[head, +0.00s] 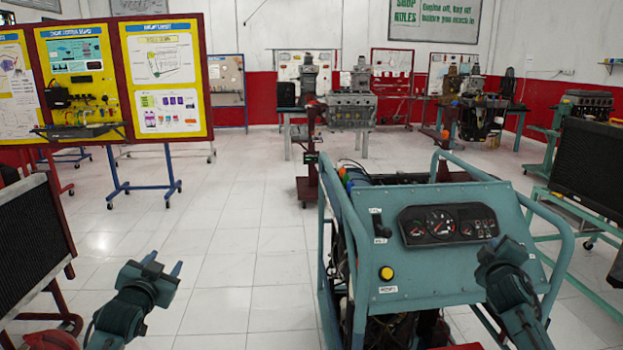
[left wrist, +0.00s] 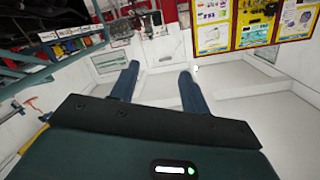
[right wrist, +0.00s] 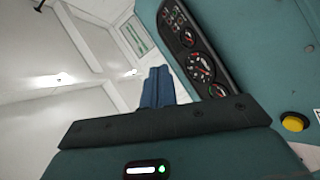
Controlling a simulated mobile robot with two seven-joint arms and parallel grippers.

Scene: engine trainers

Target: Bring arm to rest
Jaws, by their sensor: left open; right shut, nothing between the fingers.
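My left gripper (head: 164,262) is at the lower left of the head view, over the tiled floor, with its two fingers apart and nothing between them. Its spread fingers also show in the left wrist view (left wrist: 155,84). My right gripper (head: 494,245) is in front of the right part of the teal engine trainer's panel in the head view. In the right wrist view its fingers (right wrist: 158,86) are together and hold nothing. The trainer panel (head: 400,272) carries a dark gauge cluster (head: 447,224), a key switch (head: 381,228) and a yellow button (head: 386,273). I cannot tell the gap between the right gripper and the panel.
The trainer's tubular frame (head: 556,215) stands close around my right arm. A dark radiator (head: 34,240) on a red stand is at the left edge. Another radiator (head: 590,170) stands at the right. Yellow display boards (head: 165,80) stand at the back left. The tiled floor (head: 245,240) between is clear.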

